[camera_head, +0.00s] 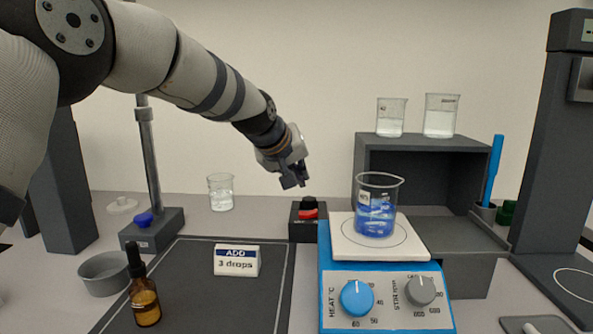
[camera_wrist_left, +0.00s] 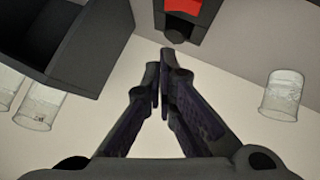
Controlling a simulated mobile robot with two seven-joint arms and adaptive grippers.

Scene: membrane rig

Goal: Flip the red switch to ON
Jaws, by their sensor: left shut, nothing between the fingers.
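The red switch (camera_head: 308,212) sits on a small dark box (camera_head: 303,230) just left of the blue hotplate. In the left wrist view the red switch (camera_wrist_left: 184,6) shows at the top edge, partly cut off, with its dark box (camera_wrist_left: 187,24) around it. I cannot read the switch's position. My left gripper (camera_head: 293,181) is above the switch box and a little to its left, apart from it. In the left wrist view its fingertips (camera_wrist_left: 163,72) are together with nothing between them, just short of the box. My right gripper is not in view.
The blue hotplate (camera_head: 388,290) carries a beaker of blue liquid (camera_head: 376,214) right of the switch. A small beaker (camera_head: 221,194) stands to the left. An ADD card (camera_head: 236,262) and brown dropper bottle (camera_head: 145,301) are on the dark mat (camera_head: 195,295). A grey shelf (camera_head: 425,142) holds two beakers.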

